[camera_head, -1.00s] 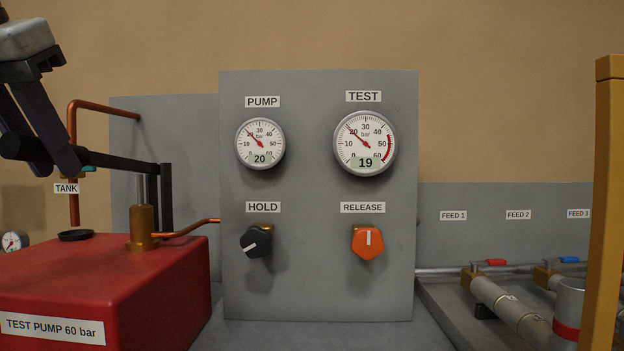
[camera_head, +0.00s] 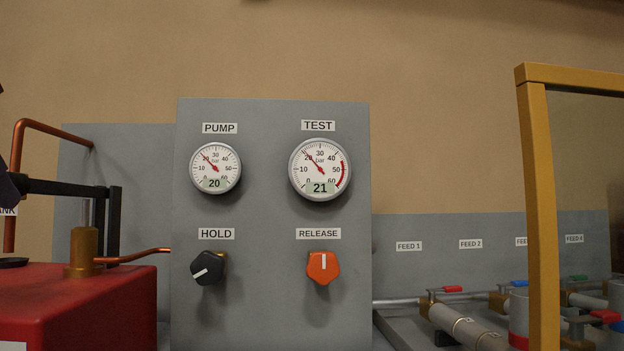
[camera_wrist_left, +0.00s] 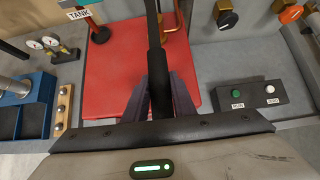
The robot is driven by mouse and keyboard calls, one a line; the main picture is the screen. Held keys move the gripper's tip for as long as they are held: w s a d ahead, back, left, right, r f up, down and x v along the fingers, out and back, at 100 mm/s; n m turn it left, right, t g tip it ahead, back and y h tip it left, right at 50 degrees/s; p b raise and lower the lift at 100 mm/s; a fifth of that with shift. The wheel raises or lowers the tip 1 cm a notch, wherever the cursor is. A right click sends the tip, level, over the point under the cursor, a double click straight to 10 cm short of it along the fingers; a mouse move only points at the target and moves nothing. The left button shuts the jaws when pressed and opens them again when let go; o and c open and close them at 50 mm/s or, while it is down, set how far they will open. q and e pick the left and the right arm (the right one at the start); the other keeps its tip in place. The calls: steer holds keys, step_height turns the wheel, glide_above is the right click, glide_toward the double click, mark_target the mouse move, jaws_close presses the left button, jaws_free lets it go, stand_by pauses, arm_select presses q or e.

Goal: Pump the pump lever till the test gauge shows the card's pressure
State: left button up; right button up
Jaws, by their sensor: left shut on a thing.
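The black pump lever (camera_head: 65,188) runs nearly level above the red test pump (camera_head: 85,305) at the left. My left gripper (camera_wrist_left: 161,92) is shut on the lever in the left wrist view; in the head view only a dark sliver of it shows at the left edge. The test gauge (camera_head: 320,170) reads 21 on its display, its needle just past 20. The pump gauge (camera_head: 215,168) reads 20. The black hold knob (camera_head: 208,268) points down-left, and the orange release knob (camera_head: 323,267) has its mark upright. No pressure card is in view. My right gripper is not in view.
A yellow frame post (camera_head: 541,210) stands at the right, before pipes and valves labelled as feeds. A button box (camera_wrist_left: 252,97) with green and white buttons lies right of the pump in the wrist view. A blue tray (camera_wrist_left: 25,105) is at left.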

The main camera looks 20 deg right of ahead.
arm_select(q)
steer(key=shift+d+f, duration=0.1)
steer(key=shift+f, duration=0.4)
steer(key=o, duration=1)
steer(key=shift+c, duration=0.2)
steer(key=shift+o, duration=0.7)
steer(key=shift+r, duration=0.2)
steer(key=shift+c, duration=0.2)
steer(key=shift+r, duration=0.1)
